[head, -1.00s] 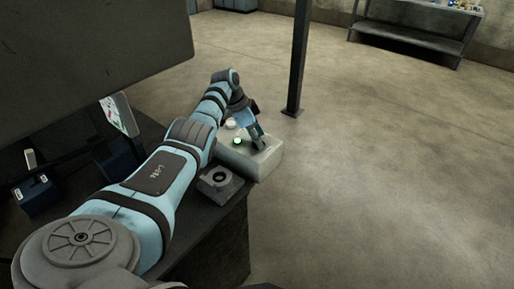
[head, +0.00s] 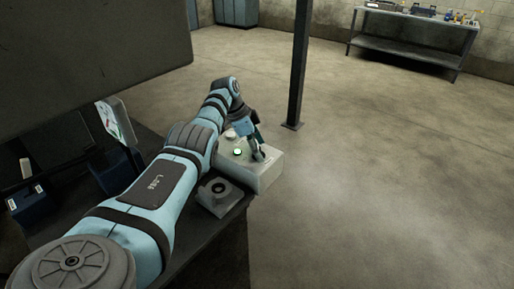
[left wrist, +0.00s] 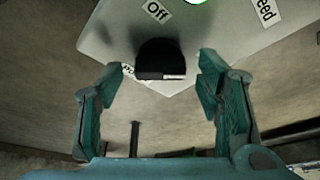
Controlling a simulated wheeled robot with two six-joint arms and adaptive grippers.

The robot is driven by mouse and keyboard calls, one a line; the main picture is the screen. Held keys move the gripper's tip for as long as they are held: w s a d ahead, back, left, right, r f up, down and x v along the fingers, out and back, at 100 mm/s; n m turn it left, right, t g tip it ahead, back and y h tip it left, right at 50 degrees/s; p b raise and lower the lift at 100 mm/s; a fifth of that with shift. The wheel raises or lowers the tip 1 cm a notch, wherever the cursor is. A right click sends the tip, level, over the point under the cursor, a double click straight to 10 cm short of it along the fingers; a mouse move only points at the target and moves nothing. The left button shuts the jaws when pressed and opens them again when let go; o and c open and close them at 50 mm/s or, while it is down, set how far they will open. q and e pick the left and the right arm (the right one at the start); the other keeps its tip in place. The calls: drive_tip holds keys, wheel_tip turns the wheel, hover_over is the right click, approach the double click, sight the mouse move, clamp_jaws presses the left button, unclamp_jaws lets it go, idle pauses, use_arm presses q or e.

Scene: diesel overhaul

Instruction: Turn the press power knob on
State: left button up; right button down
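The press control box (head: 262,178) is pale and sits at the table's far right corner, with a lit green button (head: 238,152) on top. In the left wrist view a dark round knob (left wrist: 160,56) with a pale mark stands on the box face (left wrist: 110,38). An "Off" label is beside it, and another label is partly hidden behind it. My left gripper (head: 258,155) is over the box; in the left wrist view its fingers (left wrist: 162,73) are apart on either side of the knob, with visible gaps. My right gripper is not in view.
A small grey block with a round dark opening (head: 219,188) sits beside the box. A dark panel (head: 90,50) fills the upper left. A dark post (head: 299,70) stands behind, and a workbench (head: 412,32) is at the back. The floor at right is clear.

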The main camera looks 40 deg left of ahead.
use_arm(q)
drive_tip(key=v, duration=1.2)
